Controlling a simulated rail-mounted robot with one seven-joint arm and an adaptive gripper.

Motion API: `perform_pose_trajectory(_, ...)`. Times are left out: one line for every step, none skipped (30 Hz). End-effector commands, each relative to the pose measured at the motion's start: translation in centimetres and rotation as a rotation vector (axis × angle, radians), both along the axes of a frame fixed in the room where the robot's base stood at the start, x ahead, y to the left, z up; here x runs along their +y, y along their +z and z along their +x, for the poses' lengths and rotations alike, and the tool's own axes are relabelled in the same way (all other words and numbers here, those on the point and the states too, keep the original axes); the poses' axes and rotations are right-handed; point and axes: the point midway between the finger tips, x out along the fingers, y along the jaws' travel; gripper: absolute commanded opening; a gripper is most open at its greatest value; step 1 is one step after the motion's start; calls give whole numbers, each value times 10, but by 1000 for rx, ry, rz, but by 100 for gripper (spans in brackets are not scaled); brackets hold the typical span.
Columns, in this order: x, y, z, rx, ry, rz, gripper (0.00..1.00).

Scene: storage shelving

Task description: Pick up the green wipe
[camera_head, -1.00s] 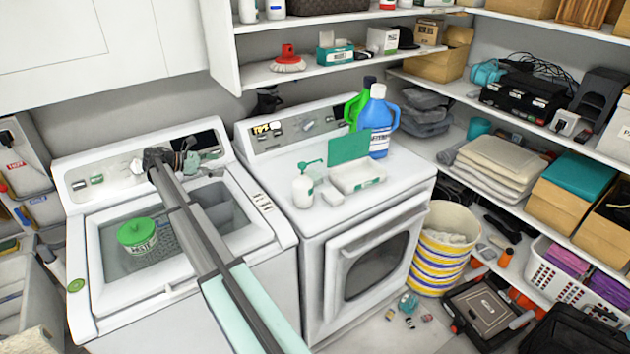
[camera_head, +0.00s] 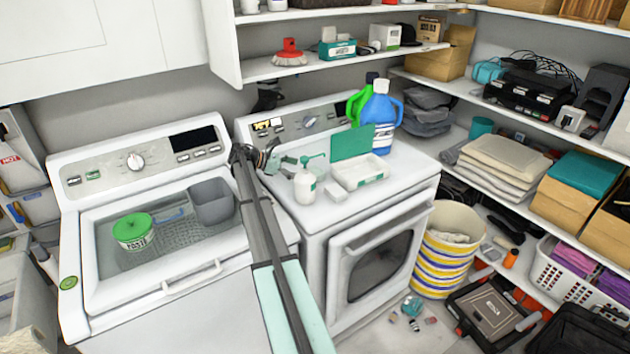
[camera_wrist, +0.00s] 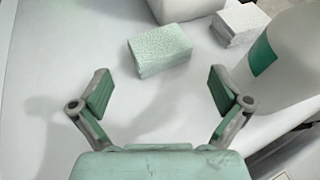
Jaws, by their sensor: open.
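The green wipe (camera_wrist: 160,50) is a pale green, textured block lying on the white top of the right-hand appliance in the wrist view. My gripper (camera_wrist: 160,90) is open and empty, its two green-padded fingers spread wide. The wipe is beyond the fingertips, about midway between them, and apart from both. In the head view my gripper (camera_head: 283,162) is over the left part of that appliance's top, beside a white bottle with a green trigger (camera_head: 305,187). I cannot make out the wipe clearly in the head view, where the gripper and bottle crowd that spot.
The bottle (camera_wrist: 285,62) stands close to the right finger. A white block (camera_wrist: 240,22) and a white tray (camera_wrist: 185,8) lie beyond the wipe. An open green-lidded box (camera_head: 362,172) and blue and green jugs (camera_head: 381,120) stand farther right. A shelf (camera_head: 350,61) hangs above.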

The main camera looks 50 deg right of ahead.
Motion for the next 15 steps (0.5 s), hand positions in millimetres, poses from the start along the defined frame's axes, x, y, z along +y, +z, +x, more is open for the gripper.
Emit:
perform_pose_trajectory(-5, -6, -5, 0, -1, 0, 100)
perform_pose_trajectory(-8, -6, -7, 1, -2, 1, 100)
perform_pose_trajectory(-10, -7, -10, 1, -2, 1, 100)
perform_pose_trajectory(-11, -8, -11, 0, -1, 0, 100)
perform_pose_trajectory(-13, -8, -12, 0, -1, 0, 100)
perform_pose_trajectory(-14, -8, -13, 1, 0, 1, 100)
perform_pose_trajectory(-14, -8, -13, 1, 0, 1, 100)
perform_pose_trajectory(-15, -8, -13, 1, 0, 1, 100)
perform_pose_trajectory(-16, -9, -14, 1, 0, 1, 100)
perform_pose_trajectory(-17, -10, -15, 0, 0, 0, 100)
perform_pose_trajectory(-18, -10, -16, 0, 0, 0, 100)
perform_pose_trajectory(-20, -12, -18, 0, 0, 0, 100)
perform_pose_trajectory(-22, -14, -20, 0, 0, 0, 100)
perform_pose_trajectory(-25, -15, -22, 0, -1, 0, 100)
perform_pose_trajectory(-29, -18, -25, -1, -2, -1, 100)
